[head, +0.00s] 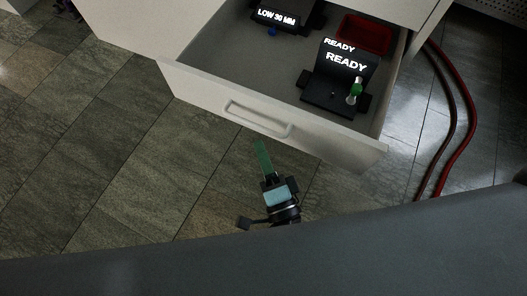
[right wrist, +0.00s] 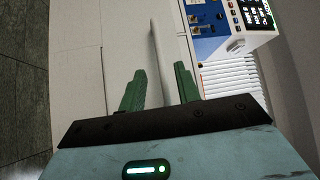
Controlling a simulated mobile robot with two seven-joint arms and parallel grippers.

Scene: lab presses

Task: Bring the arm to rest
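My right gripper (head: 261,150) is below the front of an open drawer (head: 205,98) in the head view, its green fingers pointing up toward the drawer handle (head: 258,119). In the right wrist view, the two green fingers of this gripper (right wrist: 160,88) stand apart with nothing held between them. A pale bar, which looks like the handle (right wrist: 162,55), shows beyond and between the fingers. I cannot tell how far it is from the tips. My left gripper is not in view.
The drawer holds a black device reading READY (head: 343,77) with a green-and-white piece (head: 354,91), another reading LOW 30 MM (head: 287,15), and a red tray (head: 364,35). Red hoses (head: 467,120) run at right. Tiled floor (head: 110,150) is clear at left.

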